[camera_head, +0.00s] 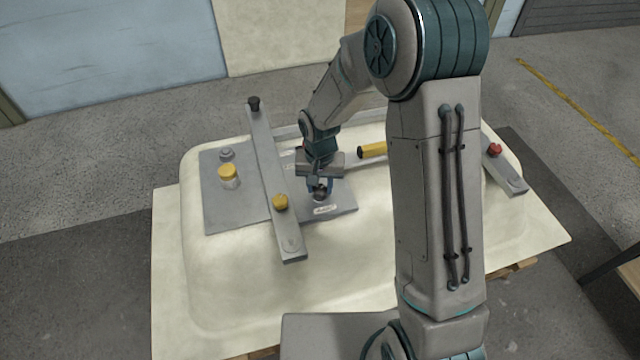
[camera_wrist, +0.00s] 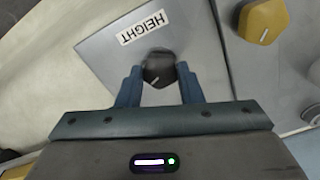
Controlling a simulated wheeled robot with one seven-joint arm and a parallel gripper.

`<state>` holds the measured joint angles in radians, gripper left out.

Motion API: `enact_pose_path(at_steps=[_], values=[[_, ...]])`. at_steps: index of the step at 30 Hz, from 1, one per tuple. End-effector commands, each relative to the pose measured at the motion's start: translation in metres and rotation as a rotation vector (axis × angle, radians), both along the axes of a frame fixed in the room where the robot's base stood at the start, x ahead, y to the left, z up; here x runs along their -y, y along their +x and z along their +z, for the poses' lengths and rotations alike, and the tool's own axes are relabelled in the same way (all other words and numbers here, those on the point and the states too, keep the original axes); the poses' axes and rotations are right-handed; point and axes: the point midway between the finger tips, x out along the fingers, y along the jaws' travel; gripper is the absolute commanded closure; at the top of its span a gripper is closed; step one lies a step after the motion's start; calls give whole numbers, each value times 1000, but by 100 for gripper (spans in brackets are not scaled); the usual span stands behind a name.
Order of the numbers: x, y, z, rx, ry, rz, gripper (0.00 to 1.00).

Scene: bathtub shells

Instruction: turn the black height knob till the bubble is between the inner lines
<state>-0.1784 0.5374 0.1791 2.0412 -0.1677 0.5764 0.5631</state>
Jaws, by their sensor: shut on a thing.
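The black height knob (camera_wrist: 158,68) sits on a grey plate (camera_wrist: 105,50) beside a white label reading HEIGHT (camera_wrist: 145,27). A short pale pointer line shows on the knob. In the head view the knob (camera_head: 320,194) is partly hidden under my gripper (camera_head: 320,187). My gripper points down, and its two blue fingers are shut on the knob, one on each side, in the wrist view. I cannot make out a bubble or its inner lines in either view.
A long grey bar (camera_head: 268,165) lies left of my gripper with a yellow knob (camera_head: 280,202) and a black knob (camera_head: 254,103). A yellow-capped part (camera_head: 228,174) stands further left. A yellow cylinder (camera_head: 372,150) and a red knob (camera_head: 494,150) are to the right. The shell's front is clear.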

Motion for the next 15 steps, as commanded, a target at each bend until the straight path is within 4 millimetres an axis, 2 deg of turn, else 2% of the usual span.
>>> enact_pose_path(at_steps=[15], values=[[1, 0, 0, 0, 0, 367, 89]])
